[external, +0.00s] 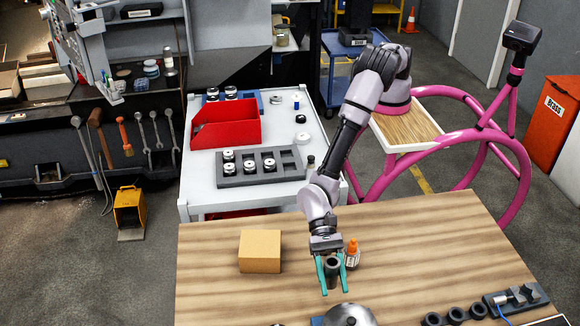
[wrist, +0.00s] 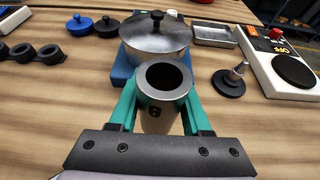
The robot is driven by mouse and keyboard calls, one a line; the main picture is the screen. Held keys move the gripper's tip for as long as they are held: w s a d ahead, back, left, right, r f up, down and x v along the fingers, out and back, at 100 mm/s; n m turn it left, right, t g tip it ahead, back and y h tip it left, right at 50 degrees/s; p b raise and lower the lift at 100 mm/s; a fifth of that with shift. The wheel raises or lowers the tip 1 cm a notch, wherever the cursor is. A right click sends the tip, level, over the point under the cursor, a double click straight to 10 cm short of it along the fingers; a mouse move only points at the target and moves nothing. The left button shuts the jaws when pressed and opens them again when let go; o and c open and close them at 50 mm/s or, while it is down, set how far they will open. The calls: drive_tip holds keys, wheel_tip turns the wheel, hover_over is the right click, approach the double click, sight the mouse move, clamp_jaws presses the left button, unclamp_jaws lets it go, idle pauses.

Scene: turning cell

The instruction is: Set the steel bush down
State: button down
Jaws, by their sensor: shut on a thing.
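The steel bush (external: 332,272) is a short grey hollow cylinder with a dark bore. My gripper (external: 333,276) has green fingers, and they are shut on the bush from both sides. In the wrist view the bush (wrist: 165,105) stands between the green fingers, its open end facing the camera. The wooden table (external: 210,285) is under it. I cannot tell whether the bush's lower end touches the table. Just beyond the bush in the wrist view is a silver lidded pot (wrist: 155,38) on a blue base (wrist: 122,72).
A cardboard box (external: 260,251) stands left of my gripper, and an orange-capped bottle (external: 352,254) close to its right. Black rings (external: 457,315) lie at the front right. The wrist view shows a dark round stand (wrist: 229,82) and a scale (wrist: 285,62). Table between box and gripper is bare.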

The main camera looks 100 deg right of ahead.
sight(331, 286)
drive_tip(key=shift+f, duration=2)
drive_tip(key=shift+f, duration=0.15)
drive_tip(key=shift+c, duration=1.8)
unclamp_jaws()
drive_tip(key=shift+d+r, duration=0.2)
drive_tip(key=shift+d, duration=0.05)
drive_tip(key=v, duration=1.1)
drive_tip(key=shift+d, duration=0.3)
